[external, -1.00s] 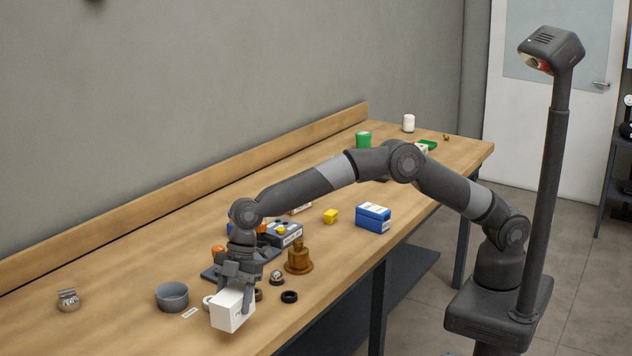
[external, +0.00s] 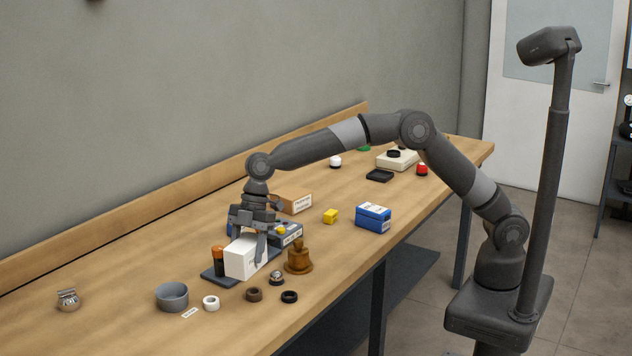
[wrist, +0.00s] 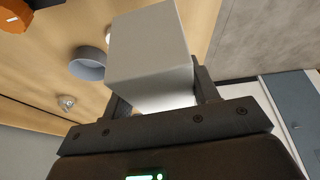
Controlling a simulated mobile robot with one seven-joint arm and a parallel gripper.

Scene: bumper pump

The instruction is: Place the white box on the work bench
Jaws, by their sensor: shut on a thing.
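The white box (external: 245,257) is held in my gripper (external: 246,240), over the dark flat tray (external: 219,279) on the wooden work bench (external: 335,262). The fingers are shut on its sides. In the wrist view the white box (wrist: 151,50) sits between the fingers of my gripper (wrist: 160,98) and covers much of the bench behind it. I cannot tell whether the box's underside touches the tray or hangs just above it.
An orange-topped dark item (external: 218,258) stands close left of the box. A grey bowl (external: 172,296) and several small rings are in front.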

